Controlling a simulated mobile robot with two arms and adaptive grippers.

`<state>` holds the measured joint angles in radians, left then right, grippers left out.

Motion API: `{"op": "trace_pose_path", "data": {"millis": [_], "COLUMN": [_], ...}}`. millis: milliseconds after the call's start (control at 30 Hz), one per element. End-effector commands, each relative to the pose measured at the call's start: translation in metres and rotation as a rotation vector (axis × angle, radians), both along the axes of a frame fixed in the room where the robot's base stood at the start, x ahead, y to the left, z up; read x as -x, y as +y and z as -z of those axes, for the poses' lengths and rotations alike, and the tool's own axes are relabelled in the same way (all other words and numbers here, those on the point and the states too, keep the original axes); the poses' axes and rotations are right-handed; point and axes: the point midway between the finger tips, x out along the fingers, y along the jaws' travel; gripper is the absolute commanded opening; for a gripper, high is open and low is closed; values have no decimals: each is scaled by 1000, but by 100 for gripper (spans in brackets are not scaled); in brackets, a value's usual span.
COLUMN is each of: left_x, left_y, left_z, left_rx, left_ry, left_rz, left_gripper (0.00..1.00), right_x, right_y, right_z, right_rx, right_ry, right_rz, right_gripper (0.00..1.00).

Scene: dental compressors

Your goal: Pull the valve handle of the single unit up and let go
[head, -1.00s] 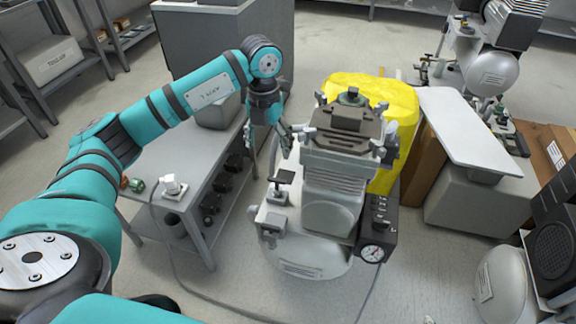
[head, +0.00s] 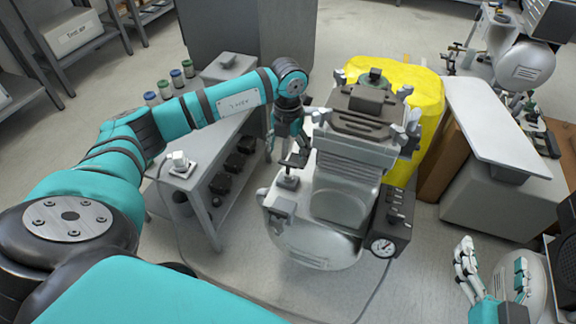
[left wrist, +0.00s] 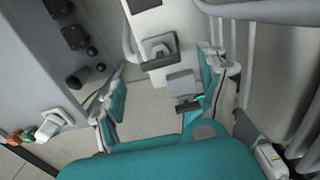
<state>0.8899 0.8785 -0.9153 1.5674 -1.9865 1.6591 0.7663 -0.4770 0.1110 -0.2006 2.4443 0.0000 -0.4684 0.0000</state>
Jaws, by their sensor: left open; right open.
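The single unit (head: 345,190) is a grey compressor in the middle of the head view, with a light tank (head: 322,250) below it. Its valve handle (head: 292,160) looks like a dark flat piece above a small grey block at the unit's left side. My left gripper (head: 287,147) is open right at the handle, with fingers on either side; contact cannot be told. In the left wrist view, the open fingers (left wrist: 165,78) frame a grey block with a dark edge (left wrist: 182,86), apparently part of the valve. My right gripper (head: 492,275) is open and empty at the lower right.
A grey bench (head: 225,140) with a white socket box (head: 180,162) stands close on the left. A black gauge box (head: 393,225) is on the unit's right, and a yellow cover (head: 425,90) behind it. Another compressor (head: 525,65) stands at the far right.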

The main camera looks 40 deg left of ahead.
Motion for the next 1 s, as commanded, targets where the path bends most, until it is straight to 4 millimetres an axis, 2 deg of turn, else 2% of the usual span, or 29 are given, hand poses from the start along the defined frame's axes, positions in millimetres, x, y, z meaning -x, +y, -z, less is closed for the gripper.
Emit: {"op": "trace_pose_path", "data": {"millis": [33, 100, 333, 500, 767, 1000], "left_x": [0, 0, 0, 0, 0, 0], "left_y": [-1, -1, 0, 0, 0, 0], "left_z": [12, 24, 47, 53, 53, 53], "left_rx": [1, 1, 0, 0, 0, 0], "left_ry": [3, 3, 2, 1, 0, 0], "left_rz": [0, 0, 1, 1, 1, 1], "left_gripper": [77, 77, 77, 77, 77, 46], "right_x": [-2, -3, 0, 2, 2, 2], "right_y": [2, 4, 8, 9, 9, 9], "right_z": [-7, -21, -52, -62, -63, -63], "right_rx": [-14, -34, -78, -91, -92, -92], "right_ry": [-55, -129, -299, -347, -353, -352], "right_rz": [-4, -8, -19, -21, -21, -21], "right_gripper": [77, 77, 77, 77, 77, 77]}}
